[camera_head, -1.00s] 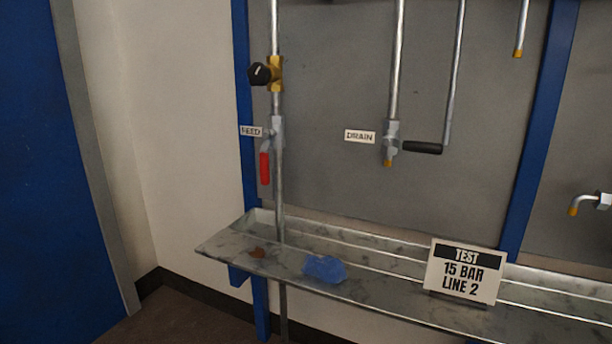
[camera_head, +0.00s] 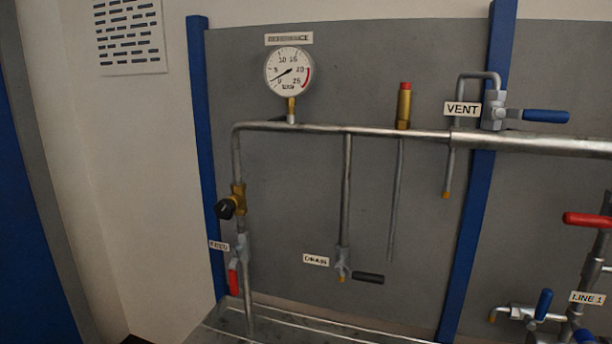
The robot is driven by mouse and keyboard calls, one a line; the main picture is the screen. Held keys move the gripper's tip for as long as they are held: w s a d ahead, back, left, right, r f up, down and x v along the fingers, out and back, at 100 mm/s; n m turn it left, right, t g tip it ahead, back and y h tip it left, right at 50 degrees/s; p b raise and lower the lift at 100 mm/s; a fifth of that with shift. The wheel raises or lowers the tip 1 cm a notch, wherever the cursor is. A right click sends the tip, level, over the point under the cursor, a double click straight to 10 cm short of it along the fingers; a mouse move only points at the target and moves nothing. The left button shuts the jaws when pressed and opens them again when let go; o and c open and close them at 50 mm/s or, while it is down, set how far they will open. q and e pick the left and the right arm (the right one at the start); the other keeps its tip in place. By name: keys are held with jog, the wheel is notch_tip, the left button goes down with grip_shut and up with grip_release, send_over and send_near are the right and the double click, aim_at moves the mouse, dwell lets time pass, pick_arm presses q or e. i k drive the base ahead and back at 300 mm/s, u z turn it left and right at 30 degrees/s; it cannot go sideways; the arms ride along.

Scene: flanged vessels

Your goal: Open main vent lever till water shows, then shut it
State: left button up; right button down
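The main vent valve (camera_head: 495,112) sits on top of the horizontal main pipe at the upper right. Its blue lever (camera_head: 545,116) points right, roughly along the pipe. The VENT label (camera_head: 462,109) is just left of the valve. A thin vent tube bends over from the valve and runs down to a brass-coloured outlet tip (camera_head: 446,194). I see no water at this tip. Neither of my grippers is in view.
A pressure gauge (camera_head: 289,71) stands on the main pipe at left, needle low. The red feed lever (camera_head: 233,278) hangs down; the black drain lever (camera_head: 368,278) points right. Line 1 has a red lever (camera_head: 587,220) and small blue levers. The drip tray (camera_head: 290,326) runs below.

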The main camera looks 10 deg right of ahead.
aim_at(533, 115)
jog(key=u, duration=2.05)
jog(key=i, duration=0.1)
jog(key=z, duration=3.3)
